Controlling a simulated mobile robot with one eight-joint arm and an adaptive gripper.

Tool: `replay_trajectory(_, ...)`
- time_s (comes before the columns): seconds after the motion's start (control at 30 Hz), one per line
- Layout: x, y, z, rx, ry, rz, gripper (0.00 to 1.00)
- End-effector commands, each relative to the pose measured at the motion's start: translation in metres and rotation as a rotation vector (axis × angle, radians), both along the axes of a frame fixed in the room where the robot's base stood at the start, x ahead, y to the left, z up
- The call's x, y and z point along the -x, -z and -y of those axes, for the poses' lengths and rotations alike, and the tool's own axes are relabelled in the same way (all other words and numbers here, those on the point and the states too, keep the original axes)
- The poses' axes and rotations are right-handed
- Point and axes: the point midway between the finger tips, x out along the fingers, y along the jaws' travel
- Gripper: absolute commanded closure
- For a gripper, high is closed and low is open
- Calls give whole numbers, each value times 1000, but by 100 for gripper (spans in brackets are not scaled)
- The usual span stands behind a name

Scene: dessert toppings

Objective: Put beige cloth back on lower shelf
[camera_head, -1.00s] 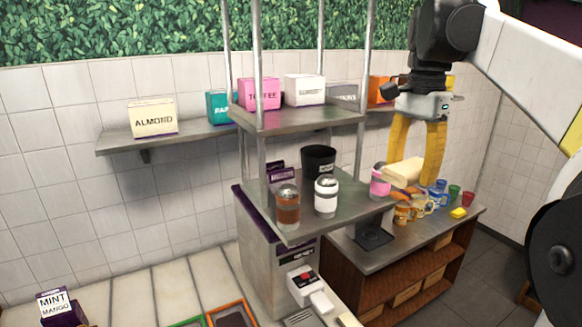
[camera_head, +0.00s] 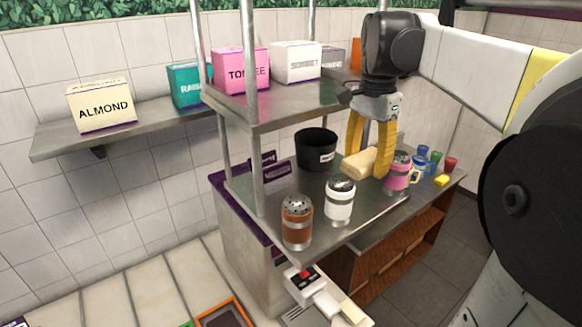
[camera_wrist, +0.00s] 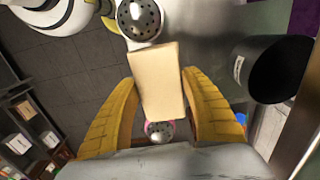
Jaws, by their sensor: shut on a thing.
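The beige cloth (camera_head: 361,163) is a folded or rolled block between the yellow fingers of my gripper (camera_head: 370,165). In the wrist view the cloth (camera_wrist: 157,80) lies between both fingers of my gripper (camera_wrist: 157,95), which is shut on it. The lower shelf (camera_head: 285,213) is a metal surface with shakers on it. My gripper is over the right part of this shelf, between the black cup and the pink shaker. I cannot tell whether the cloth touches the shelf.
A black cup (camera_head: 316,150) stands left of the cloth, and a pink shaker (camera_head: 398,172) stands close at its right. A white shaker (camera_head: 339,201) and a brown shaker (camera_head: 297,222) stand nearer the front. Metal posts (camera_head: 251,110) hold the upper shelf (camera_head: 270,108).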

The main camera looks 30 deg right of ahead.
Motion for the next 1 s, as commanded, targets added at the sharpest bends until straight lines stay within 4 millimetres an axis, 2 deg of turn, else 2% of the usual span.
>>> replay_trajectory(0.03, 0, 12, 0, 0, 0, 0, 74)
replay_trajectory(0.13, 0, 34, 0, 0, 0, 0, 74)
replay_trajectory(0.37, 0, 57, 0, 0, 0, 0, 74)
replay_trajectory(0.53, 0, 83, 0, 0, 0, 0, 74)
replay_trajectory(0.63, 0, 90, 0, 0, 0, 0, 74)
replay_trajectory(0.97, 0, 94, 0, 0, 0, 0, 74)
replay_trajectory(1.0, 0, 95, 0, 0, 0, 0, 43)
